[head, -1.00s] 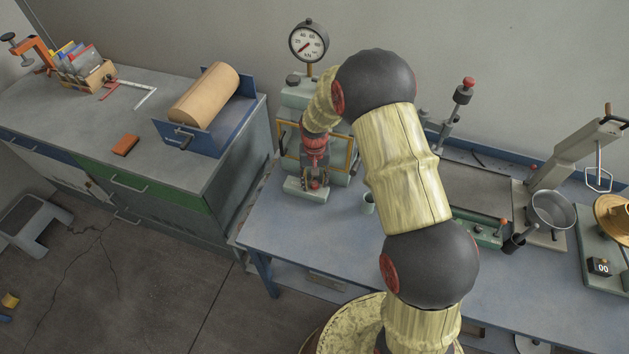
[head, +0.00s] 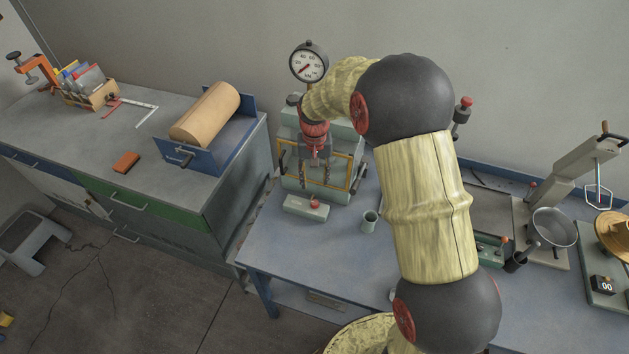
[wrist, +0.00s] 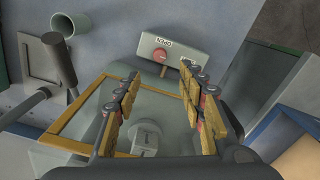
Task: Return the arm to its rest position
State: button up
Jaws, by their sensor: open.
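My gripper (head: 315,176) hangs fingers-down in front of the green-grey machine with a yellow-framed window (head: 350,178) and a dial gauge. Its two fingers are apart with nothing between them. In the wrist view my gripper (wrist: 160,84) is open over the yellow-framed panel (wrist: 75,118). A small grey control box (head: 306,208) with a red knob (head: 315,202) sits in front of the machine, apart from the fingers. The wrist view shows the red knob (wrist: 160,55) beyond the fingertips, with a label reading OPEN. My raised arm hides part of the bench behind it.
A small green cup (head: 369,222) stands on the blue bench (head: 300,248) right of the control box. A grey pan (head: 553,228) and a stand are farther right. A brown roll (head: 205,113) in a blue holder lies on the left cabinet. The bench front is clear.

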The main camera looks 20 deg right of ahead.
dwell(0.4)
jog(key=s+r+n+t+b, duration=0.1)
jog(key=s+r+t, duration=0.1)
jog(key=s+r, duration=0.5)
jog(key=s+r+n+t+b, duration=0.1)
jog(key=s+r, duration=0.6)
jog(key=s, duration=0.6)
jog(key=s+r+t+b, duration=0.1)
jog(key=s+r+t, duration=0.1)
jog(key=s+r, duration=0.5)
jog(key=shift+s+r+n+t, duration=0.3)
jog(key=shift+s+n, duration=0.1)
jog(key=shift+s, duration=1.35)
